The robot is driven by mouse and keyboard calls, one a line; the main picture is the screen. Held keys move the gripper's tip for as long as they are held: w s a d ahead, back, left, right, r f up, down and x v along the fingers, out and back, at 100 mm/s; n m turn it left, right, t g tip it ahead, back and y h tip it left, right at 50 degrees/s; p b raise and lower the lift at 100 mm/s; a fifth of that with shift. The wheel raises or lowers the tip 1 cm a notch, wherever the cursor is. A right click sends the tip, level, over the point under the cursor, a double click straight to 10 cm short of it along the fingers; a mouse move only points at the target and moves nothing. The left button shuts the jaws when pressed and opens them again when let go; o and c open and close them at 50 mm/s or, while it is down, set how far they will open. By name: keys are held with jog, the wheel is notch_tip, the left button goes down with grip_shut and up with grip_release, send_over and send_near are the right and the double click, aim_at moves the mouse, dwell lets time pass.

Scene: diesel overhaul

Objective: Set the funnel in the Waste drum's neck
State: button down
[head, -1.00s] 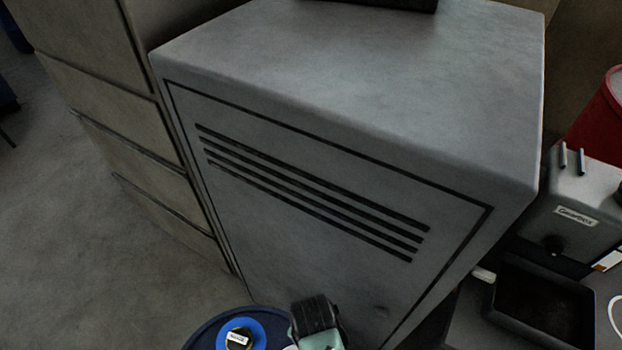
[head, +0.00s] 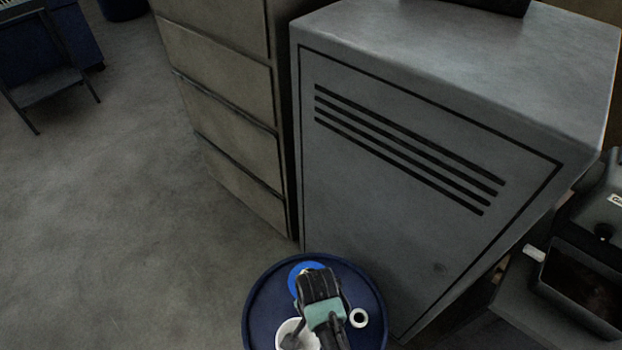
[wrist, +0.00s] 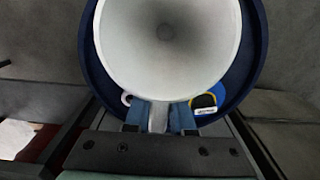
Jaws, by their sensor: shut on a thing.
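My gripper (wrist: 159,118) is shut on the near edge of a white funnel (wrist: 165,65), whose wide mouth faces the wrist camera. The funnel also shows in part in the head view (head: 284,328), at the lower left of my arm end. A round dark blue drum (head: 262,296) lies beneath; its rim circles the funnel in the wrist view (wrist: 257,45). On its top are a blue disc with a dark round fitting and a label (wrist: 205,101), and a small white ring (head: 359,318). The funnel's spout is hidden, so I cannot tell whether it touches a neck.
A grey cabinet (head: 400,190) with slots stands close behind the drum, with a beige drawer unit (head: 230,110) beside it. A dark tray (head: 585,290) is at the right. Open floor (head: 130,230) lies to the left.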

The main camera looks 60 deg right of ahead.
notch_tip(320, 180, down, 5)
jog(key=b, duration=0.5)
jog(key=shift+d+f+b, duration=0.15)
jog(key=shift+b, duration=0.15)
jog(key=shift+f+b, duration=0.5)
jog(key=shift+f, duration=0.4)
jog(key=shift+p, duration=0.6)
jog(key=shift+f+b, duration=0.65)
jog(key=shift+f, duration=0.3)
jog(key=c, duration=0.7)
grip_release()
jog(key=shift+r, duration=0.1)
